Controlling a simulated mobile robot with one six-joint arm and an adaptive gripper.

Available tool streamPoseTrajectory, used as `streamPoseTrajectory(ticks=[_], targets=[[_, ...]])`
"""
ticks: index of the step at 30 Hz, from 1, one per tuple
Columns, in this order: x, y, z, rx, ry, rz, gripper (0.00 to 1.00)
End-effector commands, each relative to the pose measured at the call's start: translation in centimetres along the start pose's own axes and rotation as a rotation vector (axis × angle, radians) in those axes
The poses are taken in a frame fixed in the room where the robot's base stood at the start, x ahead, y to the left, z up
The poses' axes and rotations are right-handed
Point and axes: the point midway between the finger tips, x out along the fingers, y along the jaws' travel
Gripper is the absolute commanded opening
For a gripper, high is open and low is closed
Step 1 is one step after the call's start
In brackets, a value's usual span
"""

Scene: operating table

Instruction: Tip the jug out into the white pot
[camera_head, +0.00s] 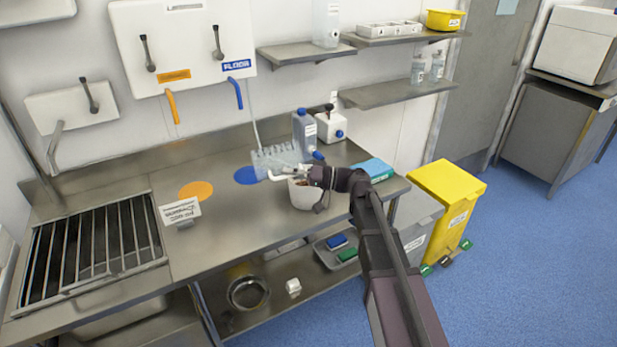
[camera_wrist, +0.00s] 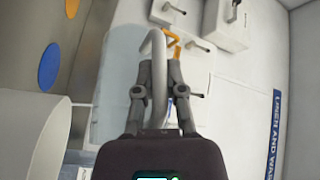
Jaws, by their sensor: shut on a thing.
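The jug (camera_head: 272,160) is clear and ribbed-looking, with a pale looped handle. It is at the back of the steel worktop, just left of and behind the white pot (camera_head: 303,196). My gripper (camera_head: 312,176) is shut on the jug's handle, over the pot's rim. In the wrist view the handle passes between my fingers (camera_wrist: 158,92), and the jug's clear body (camera_wrist: 117,75) is beyond them to the left. The pot's pale wall (camera_wrist: 28,135) shows at the lower left. I cannot tell the jug's exact tilt or what it holds. My gripper partly hides the pot's opening.
A grey bottle (camera_head: 304,132) and a white container (camera_head: 331,125) stand behind the gripper. A blue packet (camera_head: 374,169) lies at the right end. A small sign (camera_head: 180,211), an orange disc (camera_head: 196,190) and a blue disc (camera_head: 247,175) are left. The worktop's front is clear.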

Motion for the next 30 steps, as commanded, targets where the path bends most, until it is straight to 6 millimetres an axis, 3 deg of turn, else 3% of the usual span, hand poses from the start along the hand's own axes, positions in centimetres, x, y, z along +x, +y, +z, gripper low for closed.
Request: streamPoseTrajectory(ticks=[30], targets=[[-0.58,-0.52,-0.58,0.034,0.066,-0.119,0.00]])
